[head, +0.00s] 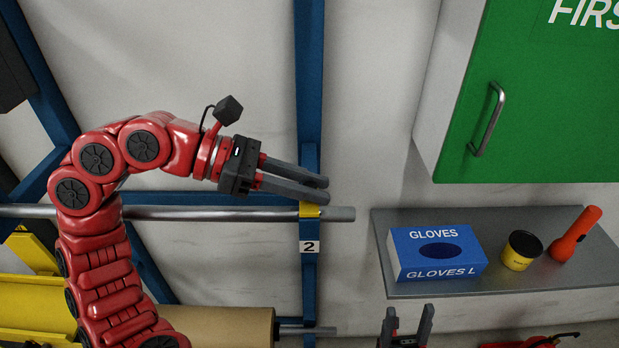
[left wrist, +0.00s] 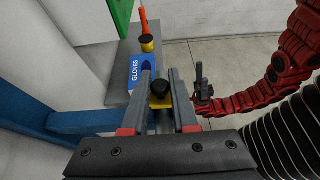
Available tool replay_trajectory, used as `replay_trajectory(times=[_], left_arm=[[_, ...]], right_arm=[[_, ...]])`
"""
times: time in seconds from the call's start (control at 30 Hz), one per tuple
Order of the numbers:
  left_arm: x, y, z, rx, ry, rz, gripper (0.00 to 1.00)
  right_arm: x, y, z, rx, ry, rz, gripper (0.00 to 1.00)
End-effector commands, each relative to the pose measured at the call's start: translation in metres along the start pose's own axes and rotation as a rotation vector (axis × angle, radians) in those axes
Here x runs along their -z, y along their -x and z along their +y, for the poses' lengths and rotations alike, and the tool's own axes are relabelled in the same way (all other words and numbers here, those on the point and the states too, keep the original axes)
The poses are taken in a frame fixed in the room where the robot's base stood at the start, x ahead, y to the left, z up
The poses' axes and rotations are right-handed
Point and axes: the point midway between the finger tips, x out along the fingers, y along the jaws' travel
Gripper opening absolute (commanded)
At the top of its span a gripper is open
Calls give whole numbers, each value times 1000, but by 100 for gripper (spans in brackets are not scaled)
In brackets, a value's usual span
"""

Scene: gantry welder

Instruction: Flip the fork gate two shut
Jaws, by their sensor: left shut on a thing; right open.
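Fork gate two shows as a small yellow piece (head: 309,210) at the blue post, just above the "2" label (head: 309,247), by the end of a steel bar (head: 230,213). My left gripper (head: 322,188) reaches in from the left, right above it. In the left wrist view a black knob (left wrist: 162,87) on the yellow gate (left wrist: 160,103) sits between the fingers, and the gripper is shut on the gate. The fingers hide part of the gate, so its angle is unclear. My right gripper (head: 409,314) is open and empty at the bottom, below the shelf.
A grey shelf (head: 540,283) at right holds a blue gloves box (head: 437,253), a yellow tub (head: 521,250) and an orange flashlight (head: 575,234). A green first-aid cabinet (head: 550,110) hangs above. A brown roll (head: 225,326) lies below the bar.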

Motion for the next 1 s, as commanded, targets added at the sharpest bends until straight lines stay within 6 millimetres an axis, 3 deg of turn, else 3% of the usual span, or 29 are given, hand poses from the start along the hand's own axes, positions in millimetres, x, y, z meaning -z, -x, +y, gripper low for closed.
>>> replay_trajectory(times=[0.3,0.33,0.5,1.0], left_arm=[[1,0,1,9,27,0,0],[1,0,1,9,27,0,28],[1,0,1,9,27,0,56],[1,4,2,7,27,-2,56]], right_arm=[[0,-1,0,0,0,0,60],[0,-1,0,0,0,0,60],[0,-1,0,0,0,0,60],[0,1,0,0,0,0,60]])
